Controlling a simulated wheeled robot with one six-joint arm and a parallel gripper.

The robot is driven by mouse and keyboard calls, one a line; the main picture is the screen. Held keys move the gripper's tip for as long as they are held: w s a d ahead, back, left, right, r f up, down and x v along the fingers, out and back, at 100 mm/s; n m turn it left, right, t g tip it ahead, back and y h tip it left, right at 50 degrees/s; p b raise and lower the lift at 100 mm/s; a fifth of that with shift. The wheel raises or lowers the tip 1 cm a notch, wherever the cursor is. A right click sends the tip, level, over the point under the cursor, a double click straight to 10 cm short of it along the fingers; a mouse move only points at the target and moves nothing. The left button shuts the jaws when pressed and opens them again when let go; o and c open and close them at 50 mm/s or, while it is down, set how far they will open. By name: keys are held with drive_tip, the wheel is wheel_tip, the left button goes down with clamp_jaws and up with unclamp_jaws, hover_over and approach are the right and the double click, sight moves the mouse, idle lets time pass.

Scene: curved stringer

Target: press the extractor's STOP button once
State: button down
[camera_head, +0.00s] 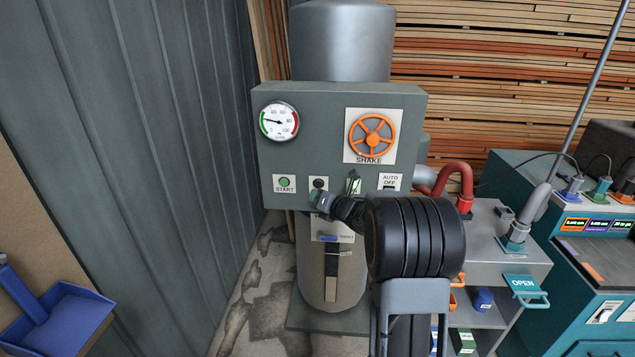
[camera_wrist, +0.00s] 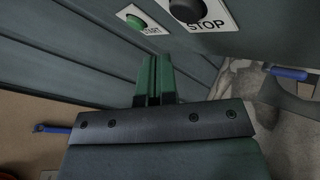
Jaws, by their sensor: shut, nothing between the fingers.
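The extractor (camera_head: 340,100) is a grey control box on a cylinder. Its dark STOP button (camera_head: 319,183) sits right of the green START button (camera_head: 284,182). In the wrist view the dark STOP button (camera_wrist: 186,9) is cut by the top edge above its label, and the START button (camera_wrist: 135,22) is to its left. My gripper (camera_head: 317,197) is just below the STOP button in the head view and hides its label. In the wrist view my gripper (camera_wrist: 153,62) has its green fingers together and empty, below the two buttons. A gap to the panel cannot be judged exactly.
The orange SHAKE wheel (camera_head: 372,135), a green switch (camera_head: 353,183) and the AUTO OFF plate (camera_head: 390,181) are right of the STOP button. A corrugated wall (camera_head: 150,130) stands left. A grey bench (camera_head: 500,250) with a red hose (camera_head: 455,175) is at the right.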

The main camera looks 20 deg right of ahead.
drive_tip(key=shift+w+d, duration=0.45)
drive_tip(key=shift+w, duration=0.4)
drive_tip(key=shift+w+d+b, duration=0.45)
drive_tip(key=shift+w+b, duration=0.05)
drive_tip(key=shift+w, duration=0.2)
idle(2.4)
drive_tip(key=shift+s+a+f, duration=0.1)
drive_tip(key=shift+s+a+b, duration=0.35)
drive_tip(key=shift+s+b, duration=0.25)
drive_tip(key=shift+b, duration=0.15)
drive_tip(key=shift+s+a+b, duration=0.4)
drive_tip(key=shift+s+b, duration=0.1)
drive_tip(key=shift+s, duration=0.25)
drive_tip(key=shift+s+a+b, duration=0.4)
drive_tip(key=shift+s+b, duration=0.1)
drive_tip(key=shift+s, duration=0.2)
drive_tip(key=shift+s+a+b, duration=0.4)
drive_tip(key=shift+s+b, duration=0.1)
drive_tip(key=shift+s, duration=0.25)
